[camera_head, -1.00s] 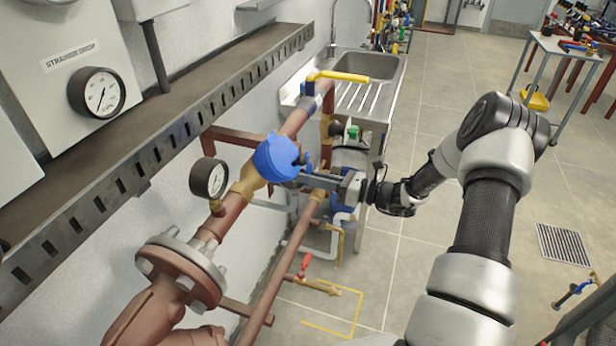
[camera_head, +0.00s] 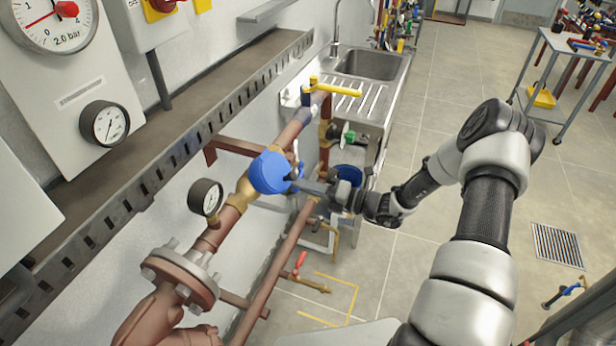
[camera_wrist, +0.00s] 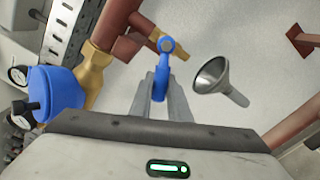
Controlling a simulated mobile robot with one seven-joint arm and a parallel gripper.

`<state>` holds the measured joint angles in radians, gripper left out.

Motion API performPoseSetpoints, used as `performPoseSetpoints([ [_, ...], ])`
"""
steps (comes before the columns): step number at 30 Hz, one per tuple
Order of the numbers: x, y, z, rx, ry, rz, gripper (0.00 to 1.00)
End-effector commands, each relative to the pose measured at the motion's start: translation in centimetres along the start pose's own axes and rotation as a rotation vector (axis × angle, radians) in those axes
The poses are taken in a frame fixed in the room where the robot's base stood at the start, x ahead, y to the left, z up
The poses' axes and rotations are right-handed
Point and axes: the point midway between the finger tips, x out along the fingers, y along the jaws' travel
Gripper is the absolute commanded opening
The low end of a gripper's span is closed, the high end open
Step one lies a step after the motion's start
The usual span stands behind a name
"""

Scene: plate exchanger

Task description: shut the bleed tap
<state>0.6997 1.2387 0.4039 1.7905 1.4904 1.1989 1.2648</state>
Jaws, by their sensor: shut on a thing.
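A blue tap lever (camera_wrist: 159,82), which looks like the bleed tap's, stands between the two grey fingers of my gripper (camera_wrist: 163,98) in the wrist view. Its round blue hub and short brass end show just beyond the fingertips. My gripper (camera_head: 302,185) is shut on this lever. In the head view it reaches in from the right, beside a large blue cap (camera_head: 269,173) on the copper pipe. The fingers and cap hide most of the tap there. In the wrist view a metal funnel (camera_wrist: 212,75) is right of the lever, apart from the fingers.
A pressure gauge (camera_head: 206,197) is on the pipe left of the cap. A yellow lever (camera_head: 336,89) is above, near the sink (camera_head: 370,64). A red-handled tap (camera_head: 299,263) is low on another pipe. A slotted metal tray (camera_head: 150,180) runs along the wall.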

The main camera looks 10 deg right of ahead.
Motion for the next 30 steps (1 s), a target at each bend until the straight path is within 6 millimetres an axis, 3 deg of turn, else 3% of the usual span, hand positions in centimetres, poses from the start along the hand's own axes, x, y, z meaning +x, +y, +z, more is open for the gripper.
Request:
performPoseSetpoints([
  [3, 0.6, 1.1, -0.1, 0.107, 0.000, -0.001, 0.00],
  [15, 0.8, 2.4, 0.2, 0.382, -0.002, -0.002, 0.00],
  [30, 0.8, 2.7, 0.3, 0.484, -0.002, -0.001, 0.00],
])
